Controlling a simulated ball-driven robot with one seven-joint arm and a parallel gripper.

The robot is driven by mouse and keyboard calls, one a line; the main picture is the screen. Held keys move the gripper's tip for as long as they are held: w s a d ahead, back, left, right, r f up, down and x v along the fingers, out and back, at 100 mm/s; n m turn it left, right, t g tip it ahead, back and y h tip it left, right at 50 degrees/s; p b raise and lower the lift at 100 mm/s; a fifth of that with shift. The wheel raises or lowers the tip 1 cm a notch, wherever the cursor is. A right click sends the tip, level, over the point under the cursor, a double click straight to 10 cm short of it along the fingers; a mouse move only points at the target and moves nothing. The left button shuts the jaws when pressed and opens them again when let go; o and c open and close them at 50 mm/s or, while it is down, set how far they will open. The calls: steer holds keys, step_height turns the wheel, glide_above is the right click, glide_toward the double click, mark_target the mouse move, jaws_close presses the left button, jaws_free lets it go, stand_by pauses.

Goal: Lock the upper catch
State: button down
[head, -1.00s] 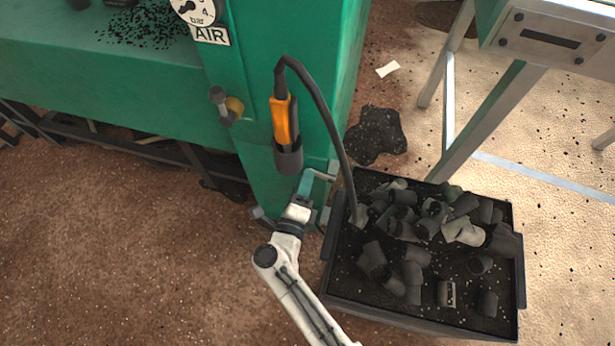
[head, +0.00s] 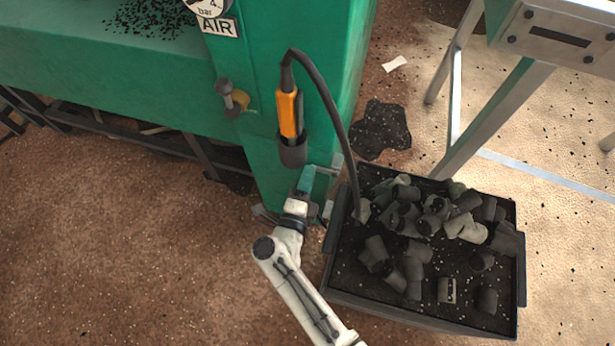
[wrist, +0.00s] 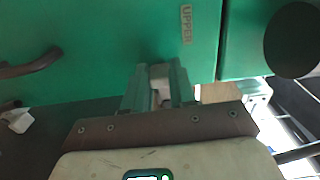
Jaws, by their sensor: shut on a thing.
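The upper catch (wrist: 160,74) shows as a small pale piece between my fingertips, low on the green machine face, below the UPPER label (wrist: 186,24). My gripper (wrist: 159,88) has its teal fingers shut on it from both sides. The fingers hide most of the catch, so its position is hard to tell. In the head view my gripper (head: 308,178) reaches the lower part of the green column, below the orange-handled tool. A grey bar (head: 328,168) shows just right of the fingers there; I cannot tell whether it is part of the catch.
An orange-handled tool (head: 287,114) sits in a dark holder (head: 292,152) above my gripper; its black hose hangs down to the right. A black bin (head: 345,275) of dark pipe fittings stands right of my arm. A dark curved handle (wrist: 30,65) is left in the wrist view.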

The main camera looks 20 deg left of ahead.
steer(key=c, duration=0.9)
jaws_free()
steer(key=s, duration=0.5)
steer(key=s+p, duration=0.1)
steer(key=s, duration=0.4)
steer(key=shift+s+a+f, duration=0.1)
steer(key=shift+s+a, duration=0.1)
steer(key=shift+s, duration=0.2)
